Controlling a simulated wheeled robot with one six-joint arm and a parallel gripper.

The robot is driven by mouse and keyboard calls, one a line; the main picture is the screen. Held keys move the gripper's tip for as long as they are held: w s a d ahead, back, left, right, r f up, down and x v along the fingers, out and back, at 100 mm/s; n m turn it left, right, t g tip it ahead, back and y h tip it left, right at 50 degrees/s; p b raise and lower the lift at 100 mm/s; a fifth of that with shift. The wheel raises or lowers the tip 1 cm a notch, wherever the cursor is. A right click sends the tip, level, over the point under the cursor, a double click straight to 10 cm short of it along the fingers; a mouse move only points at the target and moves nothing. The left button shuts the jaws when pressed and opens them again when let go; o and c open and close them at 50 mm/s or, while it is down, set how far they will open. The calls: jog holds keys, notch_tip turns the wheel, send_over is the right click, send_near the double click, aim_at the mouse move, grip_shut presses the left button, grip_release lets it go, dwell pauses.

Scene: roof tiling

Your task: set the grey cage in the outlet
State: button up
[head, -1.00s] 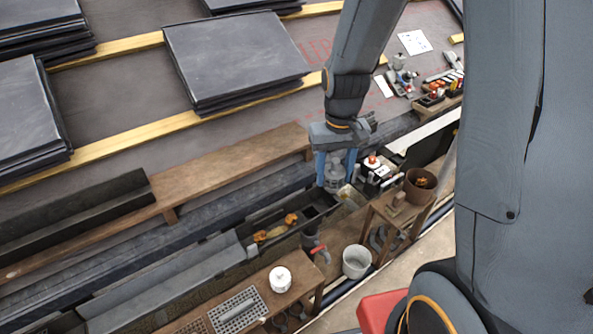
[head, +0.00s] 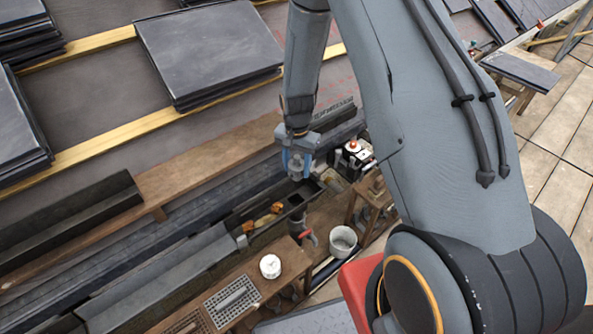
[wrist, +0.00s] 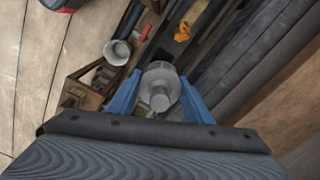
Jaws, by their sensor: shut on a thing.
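My gripper (head: 296,168) has blue fingers and is shut on the grey cage (head: 295,174), which it holds upright above the gutter. In the wrist view the cage (wrist: 160,84) sits between the two fingertips, a pale round body with a narrower end. The outlet (head: 296,198) is a dark opening in the black gutter piece (head: 238,216), just below the cage in the head view. I cannot tell the exact height between them.
Orange leaves (head: 264,218) lie in the gutter left of the outlet. A red-handled tool (head: 305,234), a white bucket (head: 343,241) and a white tub (head: 270,266) are in front. A black-and-white box (head: 355,155) stands to the right. Slate stacks (head: 208,48) lie behind.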

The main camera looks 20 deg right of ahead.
aim_at(296, 173)
jog(key=f+m, duration=0.1)
jog(key=f, duration=0.1)
jog(key=w+f+m, duration=0.1)
jog(key=f, duration=0.1)
jog(key=shift+f+p, duration=0.2)
jog(key=shift+p, duration=0.2)
jog(key=shift+f+b, duration=3.25)
jog(key=shift+f, duration=2.15)
